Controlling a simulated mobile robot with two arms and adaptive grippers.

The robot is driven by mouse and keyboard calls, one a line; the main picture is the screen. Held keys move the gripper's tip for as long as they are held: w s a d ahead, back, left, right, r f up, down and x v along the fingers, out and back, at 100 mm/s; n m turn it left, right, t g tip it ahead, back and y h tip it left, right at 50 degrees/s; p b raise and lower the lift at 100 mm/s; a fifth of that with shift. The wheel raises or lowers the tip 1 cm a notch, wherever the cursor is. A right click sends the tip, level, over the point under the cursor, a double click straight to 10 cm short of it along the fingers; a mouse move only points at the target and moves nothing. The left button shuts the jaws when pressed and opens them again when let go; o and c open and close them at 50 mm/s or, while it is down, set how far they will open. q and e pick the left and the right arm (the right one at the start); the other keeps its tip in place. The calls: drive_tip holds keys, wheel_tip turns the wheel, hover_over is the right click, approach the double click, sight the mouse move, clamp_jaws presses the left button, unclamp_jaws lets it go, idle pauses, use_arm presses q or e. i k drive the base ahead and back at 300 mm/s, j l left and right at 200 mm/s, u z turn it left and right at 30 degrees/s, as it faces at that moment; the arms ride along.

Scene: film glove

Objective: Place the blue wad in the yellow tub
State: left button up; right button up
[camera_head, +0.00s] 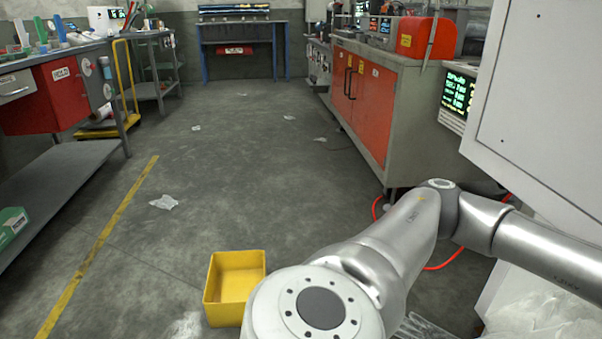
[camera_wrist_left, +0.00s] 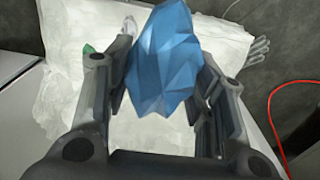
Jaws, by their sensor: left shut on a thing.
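The faceted blue wad (camera_wrist_left: 165,62) shows in the left wrist view, held between the two dark fingers of my left gripper (camera_wrist_left: 160,80). The gripper is shut on it, and pale crumpled film shows behind it. The yellow tub (camera_head: 236,283) stands on the grey floor in the lower middle of the head view. Its visible inside looks empty. My arm's joint partly covers its lower right side. Neither gripper shows in the head view, and the tub is not in the wrist view.
Whitish film (camera_head: 550,312) lies at lower right, with a clear glove (camera_head: 425,326) near it. A red hose (camera_head: 445,262) runs on the floor by a grey cabinet (camera_head: 415,110). A white panel (camera_head: 550,95) stands at right. The middle floor is mostly clear, with a few scraps.

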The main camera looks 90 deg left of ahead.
sight(240, 292)
drive_tip(key=k+j+u, duration=0.1)
drive_tip(key=u, duration=0.25)
drive_tip(key=k+j+u, duration=0.1)
drive_tip(key=j+u, duration=0.45)
drive_tip(key=u, duration=0.15)
drive_tip(key=k+j+u, duration=0.15)
drive_tip(key=j, duration=1)
drive_tip(key=j+u, duration=0.15)
drive_tip(key=j, duration=1)
drive_tip(key=k, duration=0.05)
